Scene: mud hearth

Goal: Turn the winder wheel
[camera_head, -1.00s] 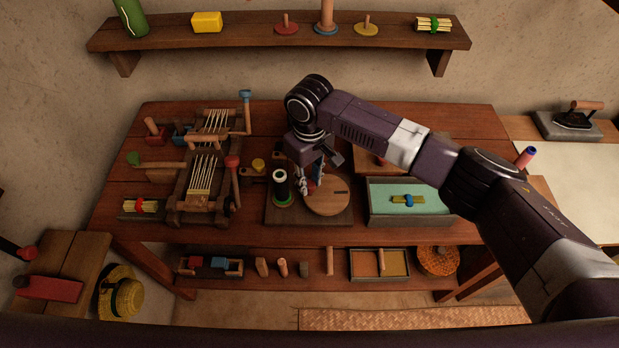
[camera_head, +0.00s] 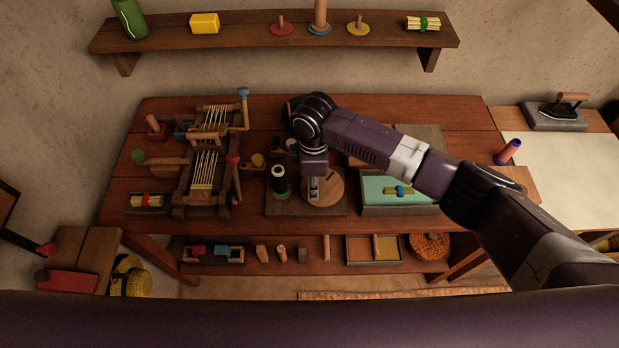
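The winder wheel is a round, light wooden disc (camera_head: 332,194) lying on a dark wooden base board (camera_head: 304,211) on the workbench. A spool with a dark body, pale top and green foot (camera_head: 279,181) stands on the same board, just left of the disc. My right gripper (camera_head: 314,192) points down over the left part of the disc, with its fingers seen edge-on. Whether it touches the disc, or holds a handle there, is hidden. My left gripper is not in view.
A small loom (camera_head: 205,170) with pale threads stands to the left. A green-lined tray (camera_head: 385,207) lies to the right, under my forearm. A wall shelf (camera_head: 250,32) runs behind. A spool (camera_head: 507,152) and an iron (camera_head: 562,106) are farther right.

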